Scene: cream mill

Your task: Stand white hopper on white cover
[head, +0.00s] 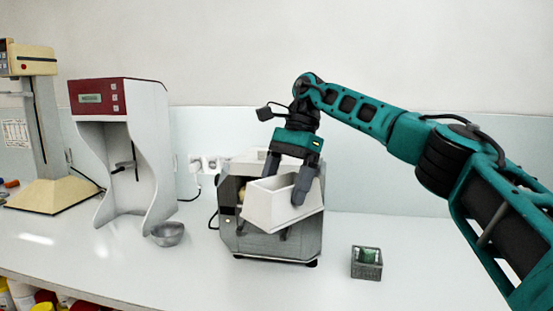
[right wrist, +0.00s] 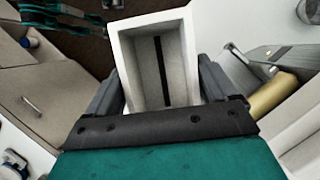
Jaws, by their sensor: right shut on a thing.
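The white hopper (head: 262,212) is an open-topped box with sloping sides. My right gripper (head: 288,184) is shut on it, with one finger on each side. The hopper hangs tilted in front of the grey mill (head: 305,235), covering much of its front and top. In the right wrist view the hopper (right wrist: 122,65) sits between the fingers, and a dark slot shows at its bottom. A white part at the top of the mill, likely the white cover (head: 240,167), shows partly behind the hopper and gripper. My left gripper is not in the head view.
A small metal bowl (head: 168,236) stands left of the mill, near a white machine with a red top (head: 120,95). A wire basket (head: 367,270) with something green stands at right. The worktop between mill and basket is clear.

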